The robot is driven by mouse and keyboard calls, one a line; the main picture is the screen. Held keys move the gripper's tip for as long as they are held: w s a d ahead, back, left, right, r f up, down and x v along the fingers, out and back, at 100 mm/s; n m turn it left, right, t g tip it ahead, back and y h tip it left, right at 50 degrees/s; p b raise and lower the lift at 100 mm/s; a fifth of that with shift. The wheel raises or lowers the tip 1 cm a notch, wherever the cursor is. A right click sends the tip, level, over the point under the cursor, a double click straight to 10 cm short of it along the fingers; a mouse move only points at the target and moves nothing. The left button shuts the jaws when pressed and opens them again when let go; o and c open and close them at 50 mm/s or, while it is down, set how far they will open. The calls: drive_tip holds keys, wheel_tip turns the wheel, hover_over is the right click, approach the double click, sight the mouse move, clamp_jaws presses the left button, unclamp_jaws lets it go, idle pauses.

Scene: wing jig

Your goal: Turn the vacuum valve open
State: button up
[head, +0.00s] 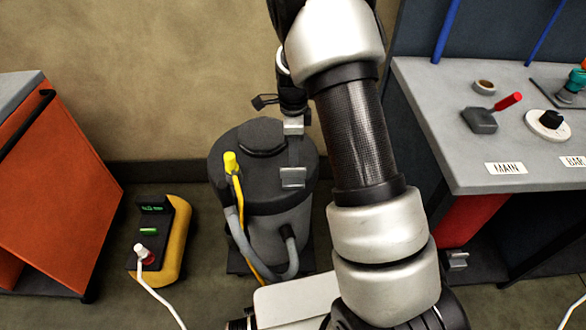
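A red-handled lever valve (508,102) on a dark grey block stands on the grey bench top at right, behind a MAIN label. Beside it is a black knob (551,119) on a round white base, near a second label cut off by the picture edge. I cannot tell from the labels which is the vacuum valve. My gripper (292,152) hangs down over the dark canister vacuum (262,222), left of my arm and far from the bench valves. Its pale finger parts show against the lid. I see nothing held, but cannot tell how wide it is.
A yellow-ended hose (231,163) rises at the canister's left. A yellow and black device (168,240) with a white cable lies on the floor. An orange cabinet (52,200) stands left. The grey bench (430,105) also holds a small round cup (484,87).

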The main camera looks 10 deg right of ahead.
sight(293, 169)
wheel_tip(293, 169, down, 7)
drive_tip(key=shift+r+b, duration=0.1)
drive_tip(key=shift+b, duration=0.4)
clamp_jaws()
